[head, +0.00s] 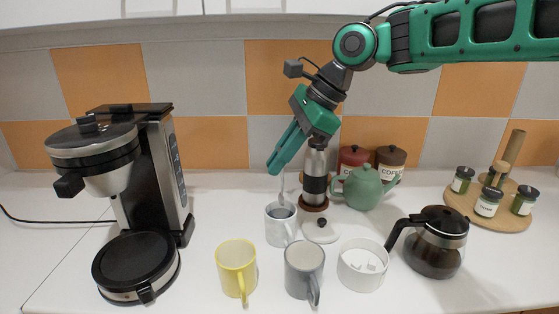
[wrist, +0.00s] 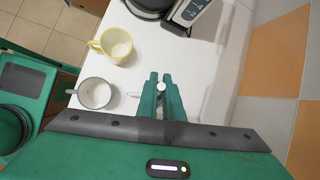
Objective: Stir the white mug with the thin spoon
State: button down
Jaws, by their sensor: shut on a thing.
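The white mug (head: 279,228) stands upright on the white counter, behind the yellow and grey mugs. The thin spoon (head: 281,190) is upright, its lower end going down into the mug's mouth; its bowl is hidden inside. My gripper (head: 273,172) is above the mug, tilted down to the left, shut on the top of the spoon's handle. In the wrist view my gripper's fingers (wrist: 161,82) close together and cover most of the mug. A pale bit just left of them looks like the mug's handle.
A yellow mug (head: 236,266) and a grey mug (head: 304,268) stand in front. A white lid (head: 320,231), a white round container (head: 362,266) and a glass carafe (head: 436,254) are to the right. A steel flask (head: 315,168) and green teapot (head: 362,189) stand behind. A coffee maker (head: 158,170) is left.

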jog(key=shift+r, duration=0.15)
jog(key=shift+r, duration=2.35)
